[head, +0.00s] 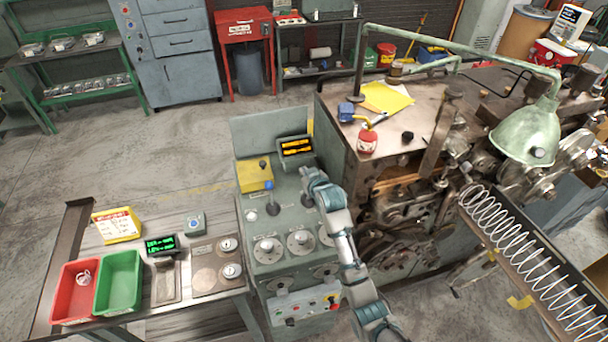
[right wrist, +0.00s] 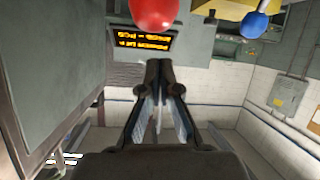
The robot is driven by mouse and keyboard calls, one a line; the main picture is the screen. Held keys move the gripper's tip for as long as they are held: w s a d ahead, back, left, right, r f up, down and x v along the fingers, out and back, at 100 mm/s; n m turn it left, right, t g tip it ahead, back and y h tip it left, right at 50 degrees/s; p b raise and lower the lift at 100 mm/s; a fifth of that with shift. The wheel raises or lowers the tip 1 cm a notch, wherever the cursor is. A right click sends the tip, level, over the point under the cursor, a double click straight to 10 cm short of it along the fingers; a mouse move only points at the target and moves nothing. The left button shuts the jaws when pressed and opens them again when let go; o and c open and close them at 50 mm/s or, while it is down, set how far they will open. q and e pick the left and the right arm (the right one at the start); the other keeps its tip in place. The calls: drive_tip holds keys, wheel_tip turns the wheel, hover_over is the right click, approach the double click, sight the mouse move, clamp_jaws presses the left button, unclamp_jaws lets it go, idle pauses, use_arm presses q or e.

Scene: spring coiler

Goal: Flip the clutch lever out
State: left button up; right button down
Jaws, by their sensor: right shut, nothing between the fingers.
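My right gripper (head: 307,172) is over the green control console (head: 275,236), near its display (head: 296,147). The fingers (right wrist: 160,68) are together with nothing between them. A lever with a blue knob (head: 269,185) stands to the left of the gripper and its knob shows at upper right in the right wrist view (right wrist: 255,24). A red ball knob (right wrist: 153,12) is close above the fingertips in the right wrist view; in the head view my gripper hides it. I cannot tell which lever is the clutch lever, nor whether the gripper touches one. My left gripper is not in view.
A yellow box (head: 254,176) sits at the console's back left. A bench with a red bin (head: 75,292) and a green bin (head: 118,282) is at left.

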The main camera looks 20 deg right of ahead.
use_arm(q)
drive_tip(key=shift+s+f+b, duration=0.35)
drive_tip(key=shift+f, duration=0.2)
use_arm(e)
drive_tip(key=s+r, duration=0.5)
drive_tip(key=s, duration=0.1)
drive_tip(key=shift+s, duration=0.3)
